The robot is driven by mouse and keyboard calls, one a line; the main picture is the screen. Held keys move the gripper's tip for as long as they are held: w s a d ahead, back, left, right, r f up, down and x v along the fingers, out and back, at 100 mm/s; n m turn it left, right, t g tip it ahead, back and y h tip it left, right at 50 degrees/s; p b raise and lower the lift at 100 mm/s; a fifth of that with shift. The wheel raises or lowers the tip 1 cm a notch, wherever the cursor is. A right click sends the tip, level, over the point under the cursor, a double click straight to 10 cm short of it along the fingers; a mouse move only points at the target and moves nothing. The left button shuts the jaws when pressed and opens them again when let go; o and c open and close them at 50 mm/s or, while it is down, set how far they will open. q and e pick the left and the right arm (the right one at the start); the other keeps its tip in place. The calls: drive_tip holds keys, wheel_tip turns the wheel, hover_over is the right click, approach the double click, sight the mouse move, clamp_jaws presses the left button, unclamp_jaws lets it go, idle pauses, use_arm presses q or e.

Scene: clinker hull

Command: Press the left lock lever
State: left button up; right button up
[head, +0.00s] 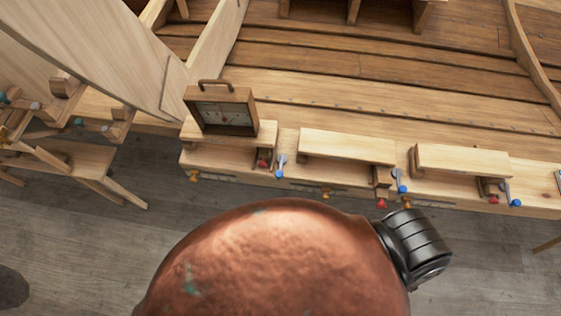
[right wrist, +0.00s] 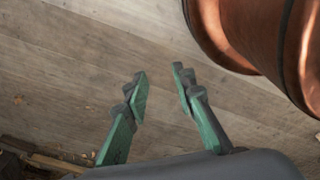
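The left lock lever (head: 281,165) is a small blue-tipped lever with a grey shaft in the head view. It stands at the right end of the leftmost wooden block, beside a red knob (head: 264,161). Two similar blue levers show farther right, a middle one (head: 401,181) and a right one (head: 511,196). No gripper shows near any lever. My right gripper (right wrist: 160,83) shows in the right wrist view with its green fingers apart, empty, over the wooden floor. My left gripper is in neither view.
A wooden case with a dial face (head: 222,110) stands on the leftmost block. Pale planks (head: 345,147) run along the hull's edge. A wooden trestle (head: 80,165) stands at the left. My copper-coloured body fills the lower middle. The grey floor (head: 90,245) is open at lower left.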

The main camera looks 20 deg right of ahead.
drive_tip(key=shift+c, duration=0.4)
drive_tip(key=shift+s+f, duration=0.1)
drive_tip(key=shift+f, duration=0.05)
drive_tip(key=shift+c, duration=0.7)
drive_tip(key=shift+f+b, duration=0.35)
drive_tip(key=shift+b, duration=0.15)
drive_tip(key=shift+c, duration=0.8)
drive_tip(key=f+b, duration=0.3)
drive_tip(key=s+f+b, duration=0.1)
drive_tip(key=f+b, duration=0.6)
drive_tip(key=shift+s+a+f+b, duration=0.15)
drive_tip(key=shift+a+f+b, duration=0.15)
drive_tip(key=shift+f, duration=0.1)
clamp_jaws()
drive_tip(key=shift+r, duration=0.2)
drive_tip(key=shift+d, duration=0.2)
